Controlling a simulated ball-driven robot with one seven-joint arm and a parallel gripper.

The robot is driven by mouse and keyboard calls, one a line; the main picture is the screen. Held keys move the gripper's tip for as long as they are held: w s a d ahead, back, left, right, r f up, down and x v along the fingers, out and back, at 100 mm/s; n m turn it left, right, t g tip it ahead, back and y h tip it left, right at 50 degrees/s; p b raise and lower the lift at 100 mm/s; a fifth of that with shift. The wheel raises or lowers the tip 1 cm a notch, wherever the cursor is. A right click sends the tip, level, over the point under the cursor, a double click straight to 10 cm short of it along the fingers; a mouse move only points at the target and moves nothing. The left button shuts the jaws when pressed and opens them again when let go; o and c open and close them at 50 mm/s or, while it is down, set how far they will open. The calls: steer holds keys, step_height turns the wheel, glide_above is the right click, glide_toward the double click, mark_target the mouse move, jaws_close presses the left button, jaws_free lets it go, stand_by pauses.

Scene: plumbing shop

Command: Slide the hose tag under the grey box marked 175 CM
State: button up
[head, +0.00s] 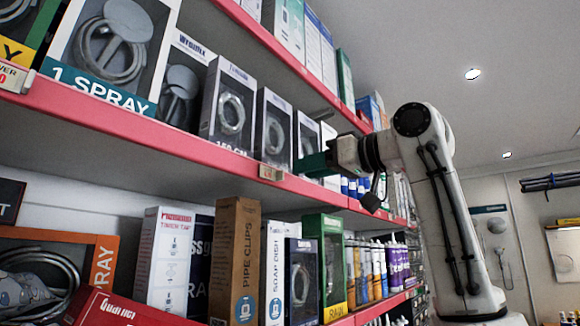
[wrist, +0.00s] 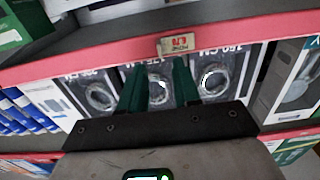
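The hose tag (head: 271,172) is a small pale price tag with red print on the red shelf rail. In the wrist view, which appears upside down, the tag (wrist: 180,44) sits near the boundary between the grey box marked 175 CM (wrist: 158,92) and the one marked 150 CM (wrist: 222,72). The 175 CM box (head: 272,130) also shows in the head view, second of the row. My gripper (head: 304,163) is in front of the shelf, right of the tag. Its green fingers (wrist: 161,68) stand apart and empty, overlapping the 175 CM box in the wrist view.
A similar grey box marked 200 CM (wrist: 90,92) stands on the other side of the 175 CM box. Another tag (head: 16,78) is on the rail at far left. Boxes, including pipe clips (head: 236,255), fill the lower shelf. The aisle at right looks clear.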

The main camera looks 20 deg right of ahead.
mark_target(283, 174)
steer(key=shift+p+x, duration=0.9)
steer(key=shift+x, duration=1.9)
steer(key=shift+c, duration=0.2)
jaws_close()
steer(key=shift+s, duration=0.1)
